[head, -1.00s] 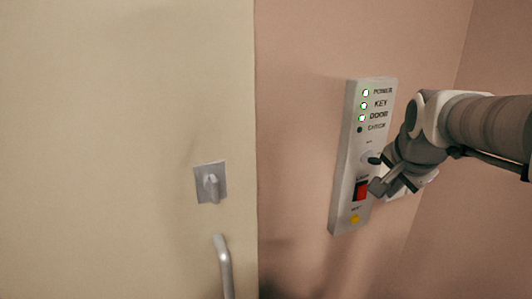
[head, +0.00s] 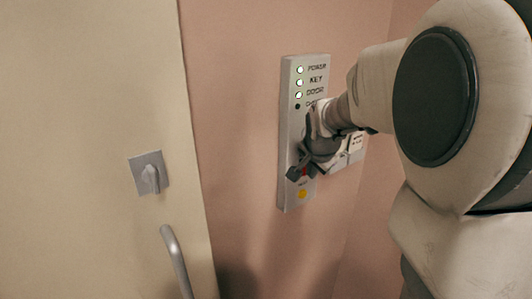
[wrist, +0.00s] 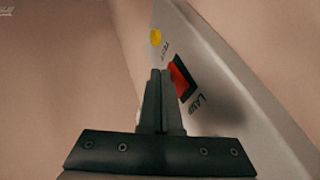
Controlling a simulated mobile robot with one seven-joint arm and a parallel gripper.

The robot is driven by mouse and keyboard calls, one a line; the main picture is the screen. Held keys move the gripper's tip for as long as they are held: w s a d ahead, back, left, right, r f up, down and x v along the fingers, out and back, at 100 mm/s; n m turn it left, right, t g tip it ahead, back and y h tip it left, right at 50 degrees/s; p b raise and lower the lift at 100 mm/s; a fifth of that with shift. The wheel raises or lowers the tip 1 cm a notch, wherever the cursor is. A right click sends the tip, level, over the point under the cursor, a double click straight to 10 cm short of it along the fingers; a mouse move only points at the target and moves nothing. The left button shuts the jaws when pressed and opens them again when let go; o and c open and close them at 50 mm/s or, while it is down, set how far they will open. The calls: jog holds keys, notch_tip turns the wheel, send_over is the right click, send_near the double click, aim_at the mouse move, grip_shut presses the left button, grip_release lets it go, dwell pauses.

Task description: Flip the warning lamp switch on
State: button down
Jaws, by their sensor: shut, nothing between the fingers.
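The lamp switch is a red rocker in a black frame, labelled LAMP, and it shows in the wrist view (wrist: 179,82). It is on a pale control panel (head: 287,130) on the pink wall. In the head view only a sliver of the red switch (head: 305,172) shows behind my gripper. My gripper (head: 293,174) is shut and empty, at the lower part of the panel. In the wrist view its closed fingertips (wrist: 160,75) are right beside the switch; I cannot tell whether they touch it.
A yellow TEST button (wrist: 155,37) is close to the switch. Indicators POWER, KEY and DOOR glow; the one below is dark. A cream door (head: 80,220) with a turn latch (head: 150,174) and a bar handle (head: 176,262) stands left. A wall corner is right of the panel.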

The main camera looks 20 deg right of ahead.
dwell(0.3)
jog(key=shift+w+f+b, duration=0.1)
jog(key=shift+w+b, duration=0.1)
jog(key=shift+b, duration=0.1)
jog(key=shift+r+p, duration=0.45)
jog(key=shift+r, duration=0.4)
